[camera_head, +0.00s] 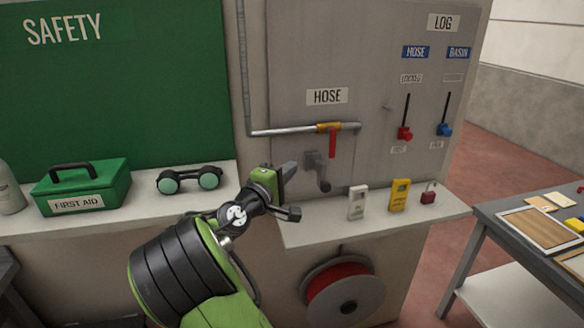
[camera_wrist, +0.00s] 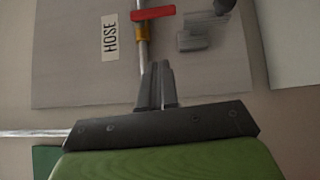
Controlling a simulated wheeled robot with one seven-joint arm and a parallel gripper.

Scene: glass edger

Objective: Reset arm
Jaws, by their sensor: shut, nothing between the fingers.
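My green and black arm reaches up from the bottom of the head view. My gripper (camera_head: 293,190) is in front of the shelf and grey panel, below the HOSE label. In the wrist view my gripper (camera_wrist: 157,84) has its two dark fingers together with nothing between them. The fingers point toward the pipe with the red-handled valve, and no contact with it shows.
The panel (camera_head: 290,55) carries a red valve handle (camera_head: 332,142), a red switch (camera_head: 404,133) and a blue switch (camera_head: 444,129). The shelf holds a first aid box (camera_head: 84,188), goggles (camera_head: 190,179), a yellow tag (camera_head: 399,195) and a red padlock (camera_head: 429,193). A table (camera_head: 490,213) stands right.

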